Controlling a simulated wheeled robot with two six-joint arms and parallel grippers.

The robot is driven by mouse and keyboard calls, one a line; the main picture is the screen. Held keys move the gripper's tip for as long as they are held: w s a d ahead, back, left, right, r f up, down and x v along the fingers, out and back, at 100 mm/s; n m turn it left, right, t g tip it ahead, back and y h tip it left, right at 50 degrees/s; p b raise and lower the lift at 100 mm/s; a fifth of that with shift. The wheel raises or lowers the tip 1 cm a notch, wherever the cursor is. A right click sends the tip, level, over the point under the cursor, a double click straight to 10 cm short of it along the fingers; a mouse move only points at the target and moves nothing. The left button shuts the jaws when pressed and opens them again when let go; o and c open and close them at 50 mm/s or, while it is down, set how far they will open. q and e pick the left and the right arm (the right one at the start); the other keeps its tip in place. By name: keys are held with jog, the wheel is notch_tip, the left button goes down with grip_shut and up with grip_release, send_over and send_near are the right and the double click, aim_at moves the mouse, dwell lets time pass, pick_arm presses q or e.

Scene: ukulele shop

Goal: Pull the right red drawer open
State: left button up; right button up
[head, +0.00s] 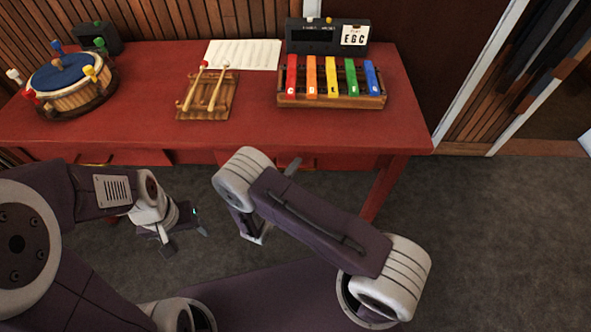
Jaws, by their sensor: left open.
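The right red drawer (330,161) is in the front of the red table, under the colored bars, and looks closed. My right arm covers part of its front. My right gripper (292,167) is mostly hidden behind my own arm link. One dark finger-like tip shows close to the drawer front, and I cannot tell if it touches the handle. My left gripper (186,241) is open and empty, over the floor in front of the table's left part. The left drawer (125,157) also looks closed.
On the red table (255,128) stand a drum with colored pegs (62,85), a wooden rack with two mallets (207,95), a colored-bar xylophone (331,82), a white sheet (243,54) and a black box (327,37). Grey floor (490,240) is clear at right.

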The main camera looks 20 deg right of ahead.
grip_shut()
dwell(1.5)
